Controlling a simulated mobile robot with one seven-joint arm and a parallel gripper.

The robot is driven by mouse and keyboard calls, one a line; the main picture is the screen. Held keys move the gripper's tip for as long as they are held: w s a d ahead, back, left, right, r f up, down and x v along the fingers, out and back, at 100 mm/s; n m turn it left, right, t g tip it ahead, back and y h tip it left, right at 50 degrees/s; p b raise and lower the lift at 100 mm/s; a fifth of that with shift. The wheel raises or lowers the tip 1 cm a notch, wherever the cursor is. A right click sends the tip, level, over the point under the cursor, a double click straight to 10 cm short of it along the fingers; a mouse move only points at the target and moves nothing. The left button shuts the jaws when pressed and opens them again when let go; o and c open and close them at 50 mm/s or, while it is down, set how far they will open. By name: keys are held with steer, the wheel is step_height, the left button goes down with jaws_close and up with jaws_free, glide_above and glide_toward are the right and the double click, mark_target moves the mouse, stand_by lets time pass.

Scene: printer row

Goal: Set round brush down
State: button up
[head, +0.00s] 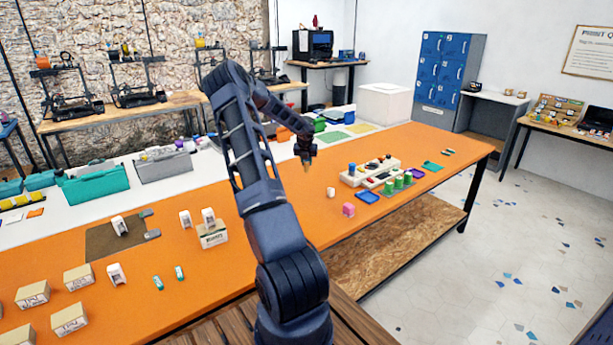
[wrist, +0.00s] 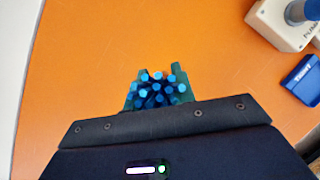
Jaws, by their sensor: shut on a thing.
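My gripper (head: 306,160) hangs over the orange table (head: 270,200) in the head view, left of the cream trays. In the wrist view my gripper (wrist: 155,93) has its teal fingers on either side of a cluster of bright blue round tips, the round brush (wrist: 157,88). The gripper is shut on it. The brush is seen end-on, and its lower part is hidden. In the head view only a small bit of it shows below the fingers. Bare orange surface lies around it in the wrist view.
A cream block with a blue knob (wrist: 285,22) and a blue tray (wrist: 303,82) are at the wrist view's right.

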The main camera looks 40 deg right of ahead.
steer(key=shift+f, duration=3.65)
steer(key=shift+f, duration=0.15)
steer(key=o, duration=1)
steer(key=shift+c, duration=0.2)
